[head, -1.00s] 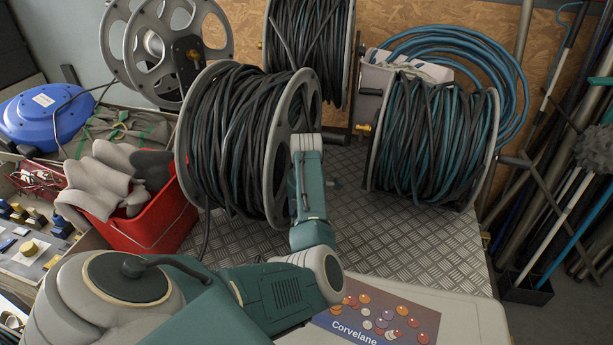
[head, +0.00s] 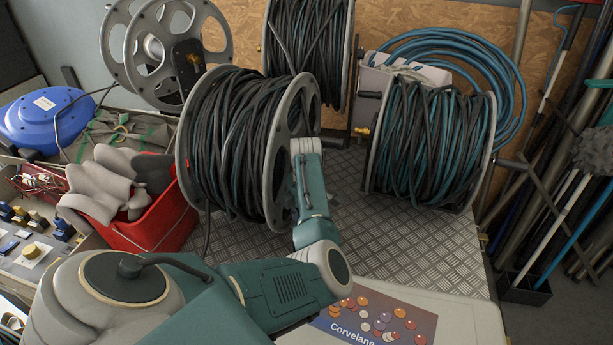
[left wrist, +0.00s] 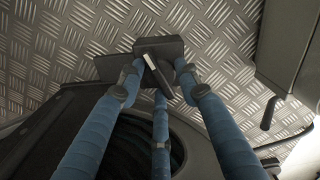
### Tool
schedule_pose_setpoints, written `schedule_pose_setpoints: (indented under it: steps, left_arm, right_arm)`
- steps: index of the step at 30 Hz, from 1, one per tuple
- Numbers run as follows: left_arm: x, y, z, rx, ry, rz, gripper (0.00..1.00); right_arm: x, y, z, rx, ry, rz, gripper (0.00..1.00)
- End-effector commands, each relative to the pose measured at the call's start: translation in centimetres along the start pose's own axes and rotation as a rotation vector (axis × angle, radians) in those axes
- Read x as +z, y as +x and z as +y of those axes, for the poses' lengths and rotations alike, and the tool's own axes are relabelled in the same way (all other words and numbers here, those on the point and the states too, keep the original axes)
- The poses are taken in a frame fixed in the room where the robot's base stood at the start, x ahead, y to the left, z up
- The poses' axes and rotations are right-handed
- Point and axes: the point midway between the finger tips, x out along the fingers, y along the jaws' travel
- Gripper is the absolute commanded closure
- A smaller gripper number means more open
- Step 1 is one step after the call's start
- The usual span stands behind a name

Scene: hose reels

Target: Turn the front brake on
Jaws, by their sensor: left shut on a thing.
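The front reel (head: 235,145), wound with black and dark teal hose between grey flanges, stands on the metal plate left of the middle. My left arm reaches to its right flange in the head view; its fingers are hidden there behind my wrist. In the left wrist view my left gripper (left wrist: 155,78) has blue-wrapped fingers closed around a small dark brake lever (left wrist: 157,72). The lever stands out from a dark bracket (left wrist: 112,65) beside the reel, whose dark rim (left wrist: 60,125) fills the lower left. My right gripper is not in view.
A second hose reel (head: 430,135) stands to the right, another (head: 308,50) behind, and an empty reel (head: 150,45) at the back left. A red bin (head: 150,225) with grey gloves is at left. The diamond plate (head: 400,240) between the front and right reels is clear.

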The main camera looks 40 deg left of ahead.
Motion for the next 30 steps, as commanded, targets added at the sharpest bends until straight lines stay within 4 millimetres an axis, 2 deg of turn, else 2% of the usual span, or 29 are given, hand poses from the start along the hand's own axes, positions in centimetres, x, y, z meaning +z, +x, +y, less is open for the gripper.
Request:
schedule_pose_setpoints:
  steps: [1, 12, 13, 15, 25, 30]
  left_arm:
    - [-0.4, 0.6, -0.7, -0.021, 0.003, 0.012, 0.92]
    - [-0.5, 0.6, -0.6, -0.019, 0.003, 0.013, 0.92]
    - [-0.5, 0.6, -0.6, -0.019, 0.003, 0.013, 0.6]
    - [-0.5, 0.6, -0.6, -0.019, 0.003, 0.012, 0.5]
    - [-0.3, -0.2, -0.2, -0.007, 0.003, 0.006, 0.5]
    - [-0.2, -2.6, -0.1, -0.004, 0.001, 0.004, 0.5]
  right_arm:
    - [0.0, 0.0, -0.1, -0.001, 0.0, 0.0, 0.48]
    - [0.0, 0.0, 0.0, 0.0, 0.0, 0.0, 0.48]
    - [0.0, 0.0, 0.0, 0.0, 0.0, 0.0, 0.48]
    - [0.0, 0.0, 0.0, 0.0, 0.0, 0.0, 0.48]
    - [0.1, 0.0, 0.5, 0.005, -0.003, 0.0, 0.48]
    - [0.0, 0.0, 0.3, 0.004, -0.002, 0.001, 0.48]
